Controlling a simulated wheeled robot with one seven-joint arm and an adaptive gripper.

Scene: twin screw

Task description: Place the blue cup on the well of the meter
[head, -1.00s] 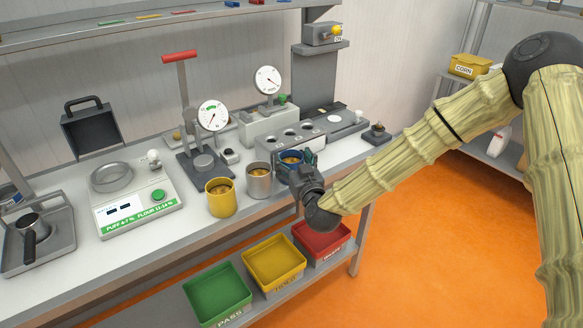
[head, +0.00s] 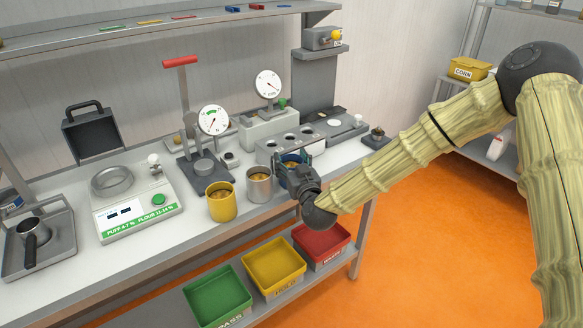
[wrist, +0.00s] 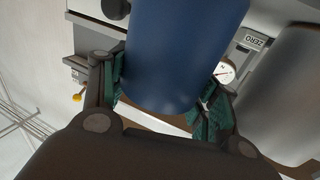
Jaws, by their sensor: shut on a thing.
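The blue cup (head: 291,158) is at the right of the row of cups near the bench's front edge, mostly hidden behind my gripper (head: 291,167). My gripper is shut around it. In the wrist view the blue cup (wrist: 185,50) fills the space between the green-padded fingers. I cannot tell whether its base touches the bench. The meter (head: 137,208) is a pale box with a small display, a green button and a green label strip, farther left. Its well (head: 112,180) is a round grey dish on top, with nothing seen in it.
A grey cup (head: 259,187) stands close left of my gripper, with a yellow cup (head: 221,203) beyond it. A dial press with a red handle (head: 180,61) rises behind them. A block with round holes (head: 291,141) sits behind the gripper. An overhead shelf (head: 160,29) spans the back.

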